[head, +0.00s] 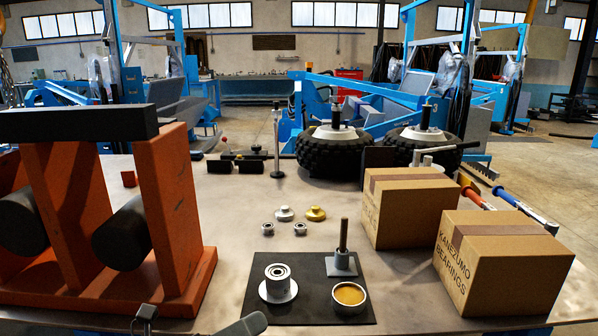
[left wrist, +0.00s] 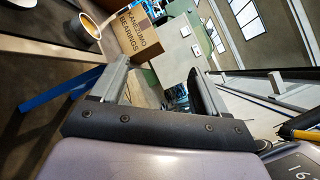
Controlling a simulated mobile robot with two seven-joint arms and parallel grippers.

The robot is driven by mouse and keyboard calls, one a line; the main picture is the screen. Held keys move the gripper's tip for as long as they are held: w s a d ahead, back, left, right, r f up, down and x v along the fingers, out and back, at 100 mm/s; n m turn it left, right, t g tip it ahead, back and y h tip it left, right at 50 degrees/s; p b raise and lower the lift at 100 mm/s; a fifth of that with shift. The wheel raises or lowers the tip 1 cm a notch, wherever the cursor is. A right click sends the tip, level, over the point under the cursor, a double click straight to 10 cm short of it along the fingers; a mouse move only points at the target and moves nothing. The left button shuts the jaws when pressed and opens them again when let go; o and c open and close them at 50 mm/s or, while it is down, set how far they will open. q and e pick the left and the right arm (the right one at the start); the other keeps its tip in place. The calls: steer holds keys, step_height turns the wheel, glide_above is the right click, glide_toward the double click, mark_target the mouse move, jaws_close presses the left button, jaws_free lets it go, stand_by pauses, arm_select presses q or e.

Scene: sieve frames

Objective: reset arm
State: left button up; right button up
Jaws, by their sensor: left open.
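My left gripper (head: 199,321) shows at the bottom edge of the head view, in front of the table's near edge. In the left wrist view its two fingers (left wrist: 163,80) stand apart with nothing between them. A black mat (head: 318,318) lies beyond it to the right. On the mat are a bearing on a grey flange (head: 278,284), an upright post on a square base (head: 342,262), and a round cup of amber content (head: 349,297). The cup (left wrist: 89,28) also shows in the left wrist view. My right gripper is not in view.
A large orange stand (head: 180,210) with dark rollers fills the table's left. Two cardboard boxes (head: 410,208) (head: 500,265) stand on the right. Small bearings (head: 300,229) and silver and yellow knobbed parts (head: 316,213) lie mid-table. Two tyres (head: 335,150) stand behind. Bare tabletop (head: 225,225) shows between stand and mat.

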arm_select(q)
steer(key=s+a+f+n+t+y+p, duration=0.1)
steer(key=a+f+n+t+y, duration=0.3)
steer(key=n, duration=0.7)
steer(key=s+a+f+n+t+y+p, duration=0.1)
steer(key=a+f+n+t+y, duration=0.35)
steer(key=n, duration=0.65)
steer(key=s+a+f+n+g+y+p, duration=0.1)
steer(key=s+a+f+n+g+y, duration=0.1)
steer(key=s+f+n+g, duration=0.2)
steer(key=s+a+f+n+g+y+p, duration=0.1)
steer(key=s+f+n+g+y, duration=0.2)
steer(key=s+f+n, duration=0.5)
step_height(320, 180, down, 3)
steer(key=shift+s+a+f+g, duration=0.1)
steer(key=shift+s+a+g, duration=0.3)
steer(key=shift+s+g, duration=0.35)
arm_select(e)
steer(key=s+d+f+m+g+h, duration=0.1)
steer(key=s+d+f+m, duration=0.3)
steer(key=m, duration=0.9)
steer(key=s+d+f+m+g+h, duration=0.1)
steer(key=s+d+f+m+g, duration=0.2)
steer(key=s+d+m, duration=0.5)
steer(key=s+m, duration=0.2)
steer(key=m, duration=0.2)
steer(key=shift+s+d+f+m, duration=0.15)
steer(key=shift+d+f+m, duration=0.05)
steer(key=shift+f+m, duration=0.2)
